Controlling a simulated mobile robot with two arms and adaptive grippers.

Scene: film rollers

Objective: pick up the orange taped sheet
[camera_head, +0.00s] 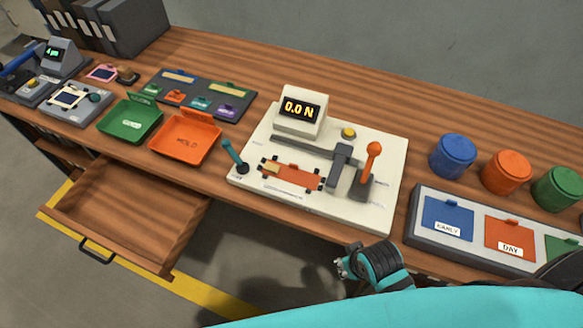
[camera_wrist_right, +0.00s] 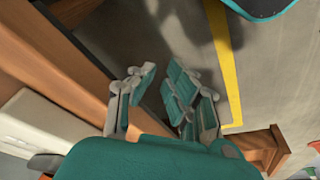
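The orange sheet (camera_head: 291,176) lies flat on the white tester (camera_head: 262,203), with a tan tape-like patch at its left end and dark clips or rollers around its ends. My right gripper (camera_head: 345,267) is in front of the table edge, below and to the right of the sheet, apart from it. In the right wrist view its fingers (camera_wrist_right: 157,82) stand apart with nothing between them. The sheet is not clearly seen in that view. My left gripper is not in view.
The tester carries a "0.0 N" display (camera_head: 300,107), an orange lever (camera_head: 370,160) and a teal lever (camera_head: 234,156). A green tray (camera_head: 130,121) and an orange "HOLD" tray (camera_head: 187,137) stand left. An open drawer (camera_head: 130,215) juts out.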

